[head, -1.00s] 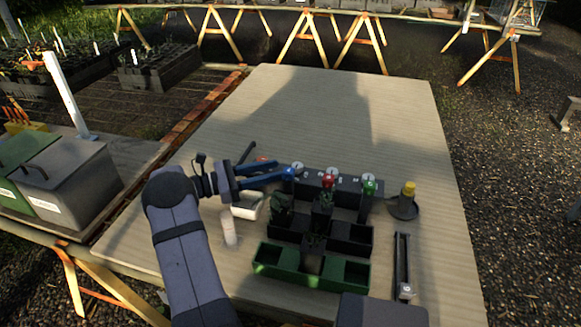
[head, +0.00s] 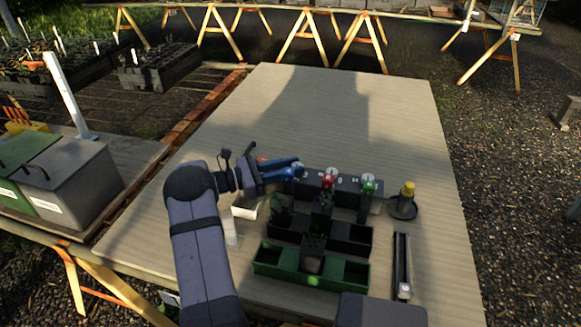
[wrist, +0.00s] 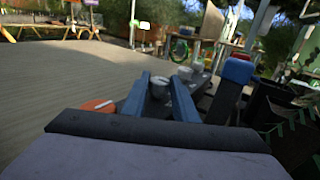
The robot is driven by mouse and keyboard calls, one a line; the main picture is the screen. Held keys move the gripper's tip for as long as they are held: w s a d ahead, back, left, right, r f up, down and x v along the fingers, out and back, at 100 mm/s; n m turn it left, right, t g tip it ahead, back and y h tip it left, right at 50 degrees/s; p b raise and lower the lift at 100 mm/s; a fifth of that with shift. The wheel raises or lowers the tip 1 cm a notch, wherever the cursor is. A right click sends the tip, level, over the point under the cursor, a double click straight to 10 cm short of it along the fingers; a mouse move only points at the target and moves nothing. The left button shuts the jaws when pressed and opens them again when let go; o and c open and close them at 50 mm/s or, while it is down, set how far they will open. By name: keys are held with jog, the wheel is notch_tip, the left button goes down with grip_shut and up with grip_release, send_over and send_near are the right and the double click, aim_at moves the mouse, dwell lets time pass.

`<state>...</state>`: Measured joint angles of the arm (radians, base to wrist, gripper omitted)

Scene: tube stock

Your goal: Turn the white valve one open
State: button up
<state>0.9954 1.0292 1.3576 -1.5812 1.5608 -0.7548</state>
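In the wrist view a white round valve knob (wrist: 160,88) shows between the two blue fingers of my gripper (wrist: 162,77). The fingers are parted, with one on each side of it. I cannot tell whether they touch it. In the head view my gripper (head: 300,165) is at the left end of the dark valve block (head: 346,186) and largely hides that knob. Two more white knobs (wrist: 185,73) stand farther along the row in the wrist view. The knob's turned position cannot be read.
Blue-topped (wrist: 237,70), red-topped (head: 330,178) and green-topped (head: 369,184) posts stand along the block's front. Black and green planter trays (head: 268,270) lie nearer. A yellow-topped stand (head: 407,200) is at right. An orange item (wrist: 98,105) lies beside my gripper. The far tabletop is clear.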

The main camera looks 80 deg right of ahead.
jog(key=shift+r, duration=0.1)
jog(key=shift+s+a+r+n+t+h+p, duration=0.1)
jog(key=shift+r+n+t+h+p, duration=0.05)
jog(key=shift+n+t+h+p, duration=0.45)
jog(key=shift+s+a+n+t+h+p, duration=0.1)
jog(key=shift+n+t+h+p, duration=0.45)
jog(key=shift+n+t+h, duration=0.55)
jog(key=o, duration=0.8)
jog(key=shift+f, duration=0.2)
jog(key=shift+c, duration=0.2)
notch_tip(320, 180, up, 10)
